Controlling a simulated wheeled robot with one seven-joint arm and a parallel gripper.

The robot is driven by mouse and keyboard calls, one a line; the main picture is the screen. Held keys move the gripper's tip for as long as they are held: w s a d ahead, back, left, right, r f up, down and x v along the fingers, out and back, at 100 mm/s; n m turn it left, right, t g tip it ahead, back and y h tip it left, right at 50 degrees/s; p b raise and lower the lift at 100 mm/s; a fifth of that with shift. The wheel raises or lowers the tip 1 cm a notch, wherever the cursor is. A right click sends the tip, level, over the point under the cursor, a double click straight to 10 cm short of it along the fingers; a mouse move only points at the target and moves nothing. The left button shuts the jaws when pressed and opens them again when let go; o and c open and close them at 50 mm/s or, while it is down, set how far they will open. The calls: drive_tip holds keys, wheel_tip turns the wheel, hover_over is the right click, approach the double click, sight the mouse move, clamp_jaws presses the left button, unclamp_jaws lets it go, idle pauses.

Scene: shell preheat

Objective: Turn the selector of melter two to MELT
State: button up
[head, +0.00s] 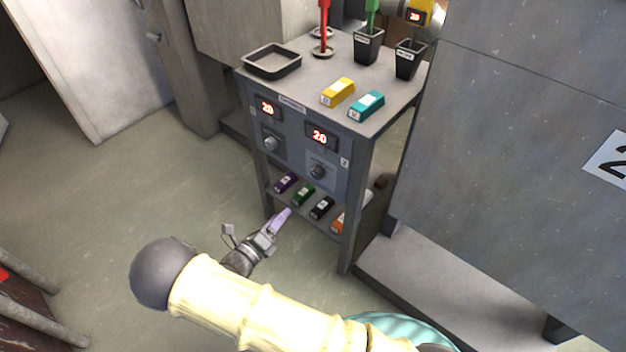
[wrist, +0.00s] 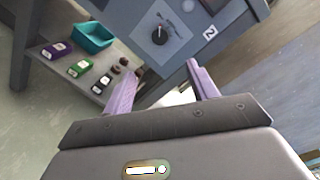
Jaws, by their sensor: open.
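The selector of melter two is a round knob (head: 319,171) on the right panel of the grey stand, under a red display (head: 320,136) reading 20. A label 2 (head: 345,162) is beside it. In the wrist view the knob (wrist: 159,37) is dark on a grey plate, near a label 2 (wrist: 209,32). The lettering around it is too small to read, so its setting cannot be told. My gripper (head: 283,214) has lavender fingers and is in front of the stand, lower in the picture than the knob. In the wrist view the gripper (wrist: 160,76) is open and empty, apart from the knob.
Another knob (head: 271,143) and display (head: 267,107) are on the left panel. A tray (head: 272,71), a yellow bar (head: 338,92) and a teal bar (head: 366,106) lie on top. Several coloured bars sit on the lower shelf.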

sight(316, 176)
drive_tip(key=b+x, duration=0.3)
drive_tip(key=x, duration=1.4)
drive_tip(key=shift+w+d, duration=0.15)
drive_tip(key=c, duration=1)
